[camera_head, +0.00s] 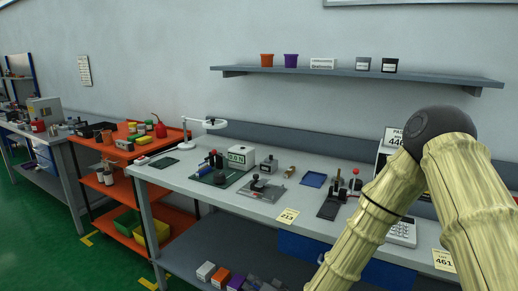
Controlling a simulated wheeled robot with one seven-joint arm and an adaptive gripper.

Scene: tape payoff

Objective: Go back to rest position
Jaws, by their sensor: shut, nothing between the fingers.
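My arm rises from the lower right in the head view, bends at a dark elbow joint, and its forward part slants down and left past the bottom edge. My gripper is outside the picture, so its fingers are hidden. The arm passes in front of the right part of the grey workbench (195,181) and covers some of what stands there.
The bench holds a display box (237,158), a small press-like fixture (259,186), a blue pad (313,179), a dark lever device (335,203) and a calculator-like device (402,232). An orange cart (172,139) stands left. A wall shelf (350,77) hangs above. Green floor (40,240) is open at lower left.

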